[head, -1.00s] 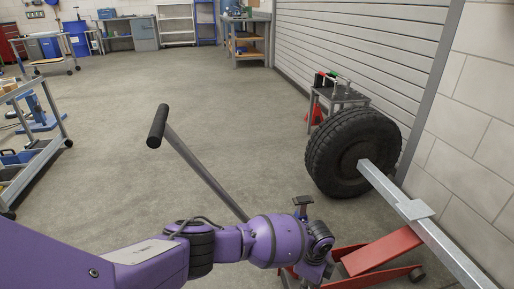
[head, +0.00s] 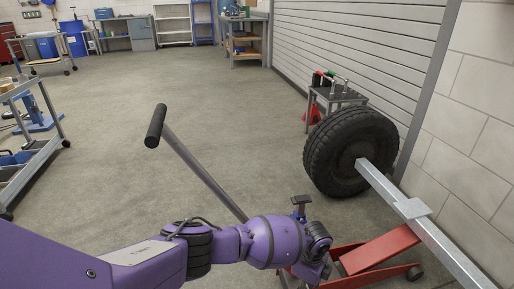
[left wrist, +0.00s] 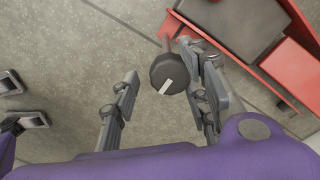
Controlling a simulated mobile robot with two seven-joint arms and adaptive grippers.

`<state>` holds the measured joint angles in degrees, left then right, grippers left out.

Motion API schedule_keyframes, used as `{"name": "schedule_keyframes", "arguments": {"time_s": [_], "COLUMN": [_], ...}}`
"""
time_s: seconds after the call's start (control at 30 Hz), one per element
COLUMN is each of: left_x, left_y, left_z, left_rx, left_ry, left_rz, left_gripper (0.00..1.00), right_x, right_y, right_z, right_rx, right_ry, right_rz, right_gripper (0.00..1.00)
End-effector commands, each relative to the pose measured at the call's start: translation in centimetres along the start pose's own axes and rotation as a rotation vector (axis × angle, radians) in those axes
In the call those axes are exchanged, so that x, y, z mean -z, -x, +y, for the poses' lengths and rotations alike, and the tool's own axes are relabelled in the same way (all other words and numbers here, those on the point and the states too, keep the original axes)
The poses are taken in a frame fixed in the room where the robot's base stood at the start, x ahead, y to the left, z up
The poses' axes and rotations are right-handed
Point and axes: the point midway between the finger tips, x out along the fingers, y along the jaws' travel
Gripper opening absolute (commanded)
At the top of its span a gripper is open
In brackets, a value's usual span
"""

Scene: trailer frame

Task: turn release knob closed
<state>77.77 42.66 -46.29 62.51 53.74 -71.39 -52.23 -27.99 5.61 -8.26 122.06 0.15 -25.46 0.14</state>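The release knob (left wrist: 168,74) is a dark round knob with a white mark, near the top middle of the left wrist view. My left gripper (left wrist: 166,98) is open, one finger on each side of it. The right finger is close to the knob; a gap shows on the left. I cannot tell if either touches. In the head view my left gripper (head: 314,266) is low over the red floor jack (head: 382,250), mostly hidden by its wrist, and the knob is hidden. My right gripper (left wrist: 22,102) seems to show at the left wrist view's left edge, fingertips apart.
The jack's long handle (head: 200,160) with a black grip slants up left beside my arm. A grey trailer beam (head: 428,226) with a black tyre (head: 350,150) runs along the right. A cart (head: 35,145) stands at left. The middle floor is clear.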

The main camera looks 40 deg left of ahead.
Motion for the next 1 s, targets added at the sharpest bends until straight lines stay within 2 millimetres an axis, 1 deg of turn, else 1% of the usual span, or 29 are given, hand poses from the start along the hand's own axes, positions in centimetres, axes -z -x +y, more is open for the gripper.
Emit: {"name": "schedule_keyframes", "arguments": {"time_s": [0.03, 0.27, 0.37, 0.47, 0.7, 0.8, 0.9, 1.0], "left_x": [0.3, 0.2, 0.1, 0.2, 0.2, 0.1, 0.1, 0.2], "left_y": [0.3, 0.6, 1.3, 2.9, 8.0, 9.8, 11.2, 12.0], "left_z": [-0.3, -0.5, -0.6, -0.6, -0.5, -0.4, -0.4, -0.3], "left_rx": [0.006, 0.009, 0.01, 0.012, 0.011, 0.01, 0.008, 0.008], "left_ry": [-0.002, -0.001, 0.0, -0.002, -0.002, -0.002, -0.001, -0.001], "left_rz": [0.004, 0.004, 0.003, 0.004, 0.004, 0.003, 0.003, 0.003], "left_gripper": [0.41, 0.41, 0.41, 0.41, 0.41, 0.41, 0.41, 0.41], "right_x": [0.0, 0.1, 0.1, 0.1, 0.1, 0.1, 0.1, 0.1], "right_y": [0.0, -0.1, 0.0, 0.0, 0.0, 0.0, 0.0, 0.0], "right_z": [0.0, 0.0, 0.0, 0.0, 0.0, 0.0, 0.0, 0.0], "right_rx": [0.0, 0.0, 0.0, 0.0, 0.0, 0.0, 0.0, 0.0], "right_ry": [0.0, -0.002, -0.002, -0.001, 0.0, 0.0, 0.0, 0.0], "right_rz": [0.0, 0.004, 0.003, 0.003, 0.002, 0.002, 0.002, 0.001], "right_gripper": [0.3, 0.3, 0.3, 0.3, 0.3, 0.3, 0.3, 0.3]}}
